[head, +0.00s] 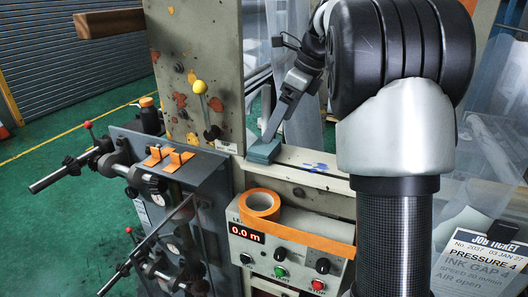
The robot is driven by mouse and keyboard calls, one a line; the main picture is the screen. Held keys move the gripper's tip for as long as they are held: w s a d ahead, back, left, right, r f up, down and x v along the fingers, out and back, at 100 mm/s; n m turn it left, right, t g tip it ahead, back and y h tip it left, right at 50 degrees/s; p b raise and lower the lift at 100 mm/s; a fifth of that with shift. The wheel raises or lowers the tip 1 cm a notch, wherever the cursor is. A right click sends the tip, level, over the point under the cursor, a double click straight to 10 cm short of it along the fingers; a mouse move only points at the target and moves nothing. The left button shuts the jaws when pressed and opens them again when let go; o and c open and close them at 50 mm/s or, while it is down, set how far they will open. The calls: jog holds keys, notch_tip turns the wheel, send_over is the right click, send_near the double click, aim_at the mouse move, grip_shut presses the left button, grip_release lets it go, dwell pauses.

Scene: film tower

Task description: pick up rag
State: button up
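A folded teal piece (264,151), which looks like the rag, lies on the pale ledge of the machine in the middle of the head view. My gripper (274,133) points down and left, with its grey fingertip at the top right edge of the teal piece. The fingers are seen edge-on, so the gap between them is hidden. I cannot tell whether they touch or grip the rag.
Orange tape roll (263,204) sits on the control box (290,252) with a 0.0 m display and buttons. A yellow-knobbed lever (200,88) stands left of the rag. Metal rods and clamps (120,165) stick out at left. A job ticket (484,258) is at lower right.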

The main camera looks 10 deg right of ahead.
aim_at(266, 145)
jog(key=x, duration=0.7)
jog(key=shift+s+a+f, duration=0.1)
jog(key=shift+a+f, duration=0.05)
jog(key=shift+f, duration=0.3)
jog(key=c, duration=1.1)
jog(key=shift+r, duration=0.1)
jog(key=shift+r, duration=0.55)
notch_tip(266, 145, up, 2)
jog(key=shift+r, duration=0.1)
jog(key=s+a+b, duration=0.1)
jog(key=s+a, duration=0.2)
jog(key=s, duration=0.2)
jog(key=s+a+b, duration=0.1)
jog(key=s+a, duration=0.2)
jog(key=s, duration=0.2)
jog(key=s+a+b, duration=0.1)
jog(key=s+a, duration=0.3)
jog(key=s, duration=0.1)
